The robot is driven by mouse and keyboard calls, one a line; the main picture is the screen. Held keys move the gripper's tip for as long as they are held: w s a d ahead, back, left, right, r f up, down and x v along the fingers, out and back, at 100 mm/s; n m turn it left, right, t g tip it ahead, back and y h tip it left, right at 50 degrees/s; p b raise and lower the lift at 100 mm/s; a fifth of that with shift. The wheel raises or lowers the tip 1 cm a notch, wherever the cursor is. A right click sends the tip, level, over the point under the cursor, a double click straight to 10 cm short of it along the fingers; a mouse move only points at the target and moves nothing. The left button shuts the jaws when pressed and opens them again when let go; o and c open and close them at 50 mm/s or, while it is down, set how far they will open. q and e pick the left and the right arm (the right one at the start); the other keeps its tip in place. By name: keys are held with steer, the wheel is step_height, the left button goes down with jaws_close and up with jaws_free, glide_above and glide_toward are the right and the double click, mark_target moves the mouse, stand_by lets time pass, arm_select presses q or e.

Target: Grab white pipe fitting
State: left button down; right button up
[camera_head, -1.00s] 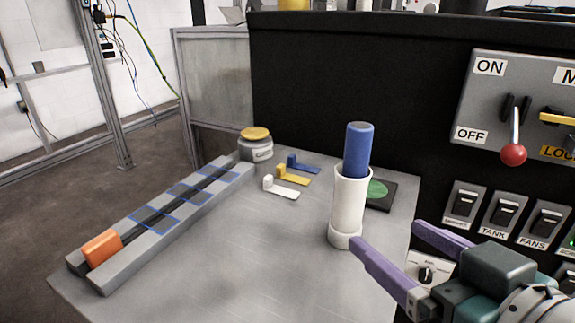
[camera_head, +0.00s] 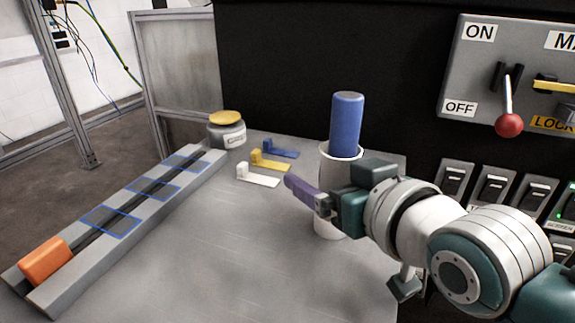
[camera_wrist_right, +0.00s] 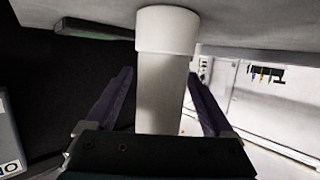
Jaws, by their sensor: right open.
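The white pipe fitting (camera_head: 326,226) stands upright on the grey table, with a blue cylinder (camera_head: 346,125) sticking up out of its top. My right gripper (camera_head: 300,190) is in front of its middle, hiding part of it. In the right wrist view the white pipe fitting (camera_wrist_right: 160,90) runs between the two purple fingers of the right gripper (camera_wrist_right: 160,85), its wider collar at the top of the picture. The fingers are open, one on each side, with a gap visible at least on the left. My left gripper is not in view.
White (camera_head: 258,180), yellow (camera_head: 270,162) and blue (camera_head: 281,149) L-shaped pieces lie left of the fitting. A yellow-lidded jar (camera_head: 227,130) stands behind them. A grey rail (camera_head: 150,215) carries an orange block (camera_head: 43,261). A black switch panel (camera_head: 425,120) borders the right. The front table is clear.

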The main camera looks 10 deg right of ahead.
steer(key=shift+c, duration=0.4)
jaws_close()
stand_by(0.4)
